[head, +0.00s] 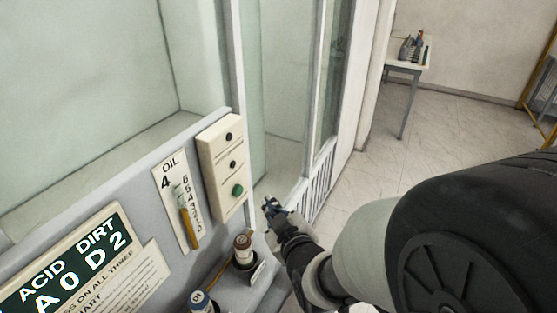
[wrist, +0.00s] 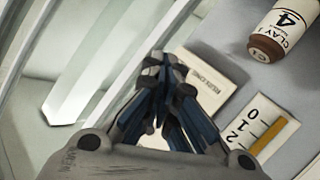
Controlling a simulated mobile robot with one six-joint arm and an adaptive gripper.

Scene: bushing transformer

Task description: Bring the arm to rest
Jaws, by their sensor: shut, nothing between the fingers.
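My gripper (head: 272,208) is in the lower middle of the head view, beside the lower end of the cream button panel (head: 222,168) with its green button (head: 238,190). In the wrist view my gripper (wrist: 165,70) has its dark blue fingers drawn together, with nothing between them. My dark arm fills the lower right of the head view.
A brown-capped bottle (head: 243,250) stands on the grey ledge; it also shows in the wrist view (wrist: 272,38). A blue-capped bottle (head: 200,302) is nearer. The OIL gauge (head: 178,205) and sign (head: 75,265) are left. A small table (head: 405,68) stands far off beyond open floor.

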